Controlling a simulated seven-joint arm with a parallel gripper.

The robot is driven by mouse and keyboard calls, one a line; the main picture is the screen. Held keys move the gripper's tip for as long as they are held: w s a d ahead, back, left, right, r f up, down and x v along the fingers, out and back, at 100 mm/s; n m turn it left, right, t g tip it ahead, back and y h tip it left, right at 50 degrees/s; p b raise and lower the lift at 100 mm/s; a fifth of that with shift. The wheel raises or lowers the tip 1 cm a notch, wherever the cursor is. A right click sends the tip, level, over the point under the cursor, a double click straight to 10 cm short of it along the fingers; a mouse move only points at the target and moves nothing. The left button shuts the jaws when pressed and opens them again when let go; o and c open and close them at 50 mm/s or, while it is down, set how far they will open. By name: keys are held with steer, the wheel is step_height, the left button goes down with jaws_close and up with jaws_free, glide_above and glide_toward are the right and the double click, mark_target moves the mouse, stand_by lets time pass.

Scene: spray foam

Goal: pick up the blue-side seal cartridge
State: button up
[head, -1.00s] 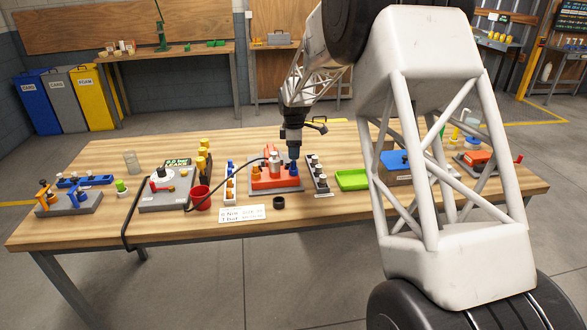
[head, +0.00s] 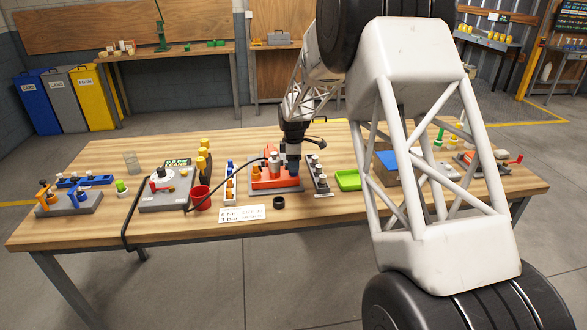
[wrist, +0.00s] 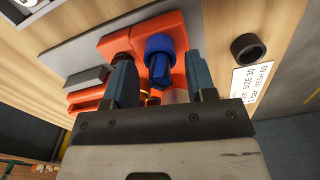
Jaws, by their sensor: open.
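In the wrist view a blue, ribbed-looking cartridge (wrist: 159,45) stands in an orange-red fixture (wrist: 118,42). My gripper (wrist: 160,72) is open, with one finger on each side of the blue part. I cannot tell whether either finger touches it. In the head view my gripper (head: 293,165) points down at the right end of the orange-red fixture (head: 264,180), which sits on a grey plate. The blue cartridge is hidden there behind or between the fingers.
A grey upright piece (head: 275,163) stands on the fixture just left of my gripper. A rack of small parts (head: 320,178) is close on the right. A black ring (head: 279,203) and a printed card (head: 242,213) lie in front. A red cup (head: 201,197) stands left.

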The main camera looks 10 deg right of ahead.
steer(key=shift+c, duration=0.3)
jaws_close()
stand_by(0.4)
